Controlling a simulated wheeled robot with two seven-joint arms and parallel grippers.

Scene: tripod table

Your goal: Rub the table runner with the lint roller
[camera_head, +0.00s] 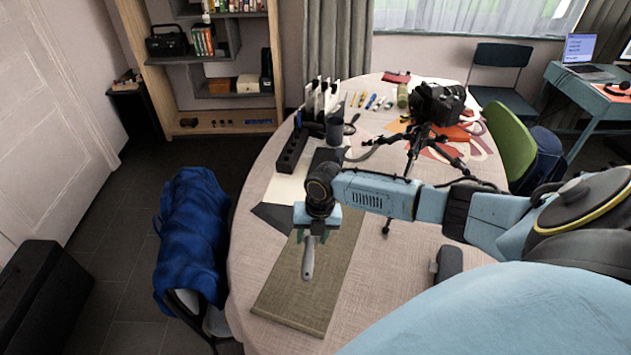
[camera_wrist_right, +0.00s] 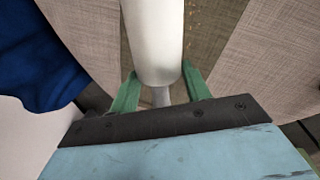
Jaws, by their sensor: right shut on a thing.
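The table runner (camera_head: 318,287) is an olive-brown woven strip lying on the near left part of the table; it also shows in the right wrist view (camera_wrist_right: 207,45). My right gripper (camera_head: 312,235) is over the runner, shut on the lint roller (camera_head: 308,262). In the right wrist view, the white cylinder of the lint roller (camera_wrist_right: 154,40) is in front, and its grey stem runs between the green fingers. I cannot tell whether the roller touches the cloth. Small yellowish specks show on the runner in the right wrist view. My left gripper is not in view.
A black power strip (camera_head: 291,150) and a dark cup (camera_head: 335,130) stand behind the runner. A dark grey object (camera_head: 449,262) lies to the right. A blue jacket (camera_head: 192,235) hangs on a chair at the left.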

